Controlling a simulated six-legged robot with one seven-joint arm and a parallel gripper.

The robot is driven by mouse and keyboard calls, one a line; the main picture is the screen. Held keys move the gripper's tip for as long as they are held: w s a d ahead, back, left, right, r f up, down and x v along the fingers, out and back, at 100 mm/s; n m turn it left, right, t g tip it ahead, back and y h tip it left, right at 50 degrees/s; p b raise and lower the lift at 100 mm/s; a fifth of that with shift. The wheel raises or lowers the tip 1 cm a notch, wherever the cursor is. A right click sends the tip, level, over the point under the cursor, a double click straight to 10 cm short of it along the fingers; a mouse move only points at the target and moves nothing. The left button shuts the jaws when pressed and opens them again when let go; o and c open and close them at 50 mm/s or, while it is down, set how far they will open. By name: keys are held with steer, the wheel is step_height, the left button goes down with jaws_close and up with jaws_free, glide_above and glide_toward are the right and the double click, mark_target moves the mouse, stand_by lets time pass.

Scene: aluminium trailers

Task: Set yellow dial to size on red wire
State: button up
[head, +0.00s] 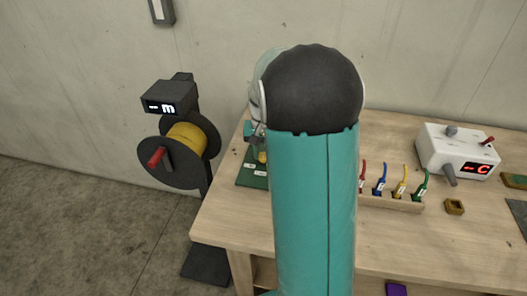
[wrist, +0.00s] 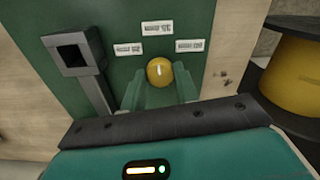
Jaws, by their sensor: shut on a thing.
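The yellow dial (wrist: 160,70) sits on a green board (wrist: 120,20) and shows a small, roughly vertical white mark. Three white labels surround it: left (wrist: 128,49), top (wrist: 157,28) and right (wrist: 190,45); their print is too small to read. My gripper (wrist: 160,82) is shut on the yellow dial, with green fingers either side. In the head view the green board (head: 246,178) is at the table's left end, partly hidden by my arm. The red wire (head: 362,168) stands at the left of a wooden rack; its tag is unreadable.
Blue (head: 381,178), yellow (head: 401,180) and green (head: 421,182) wires stand in the rack (head: 410,205). A white box (head: 455,150) with a red display is at right. A yellow spool (head: 187,138) stands left of the table. A dark square-holed post (wrist: 75,52) is beside the dial.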

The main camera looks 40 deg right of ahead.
mark_target(263, 155)
stand_by(0.3)
steer(key=o, duration=1)
steer(key=shift+r, duration=0.1)
step_height(263, 155, up, 14)
steer(key=shift+f, duration=0.2)
steer(key=s+a+r+n+t, duration=0.1)
steer(key=s+a+r+n, duration=0.1)
steer(key=s+a, duration=0.35)
steer(key=s+a+r+n+t, duration=0.2)
steer(key=a, duration=0.6)
steer(key=s+a+f+n+t, duration=0.1)
steer(key=s+a, duration=0.2)
steer(key=s+a+f+n, duration=0.1)
steer(key=s+a, duration=0.2)
steer(key=s, duration=0.1)
steer(key=s+a+f+n+t, duration=0.1)
steer(key=s+a, duration=0.2)
steer(key=shift+s+a+n+t, duration=0.25)
steer(key=shift+s+n+t, duration=0.05)
steer(key=shift+n, duration=0.1)
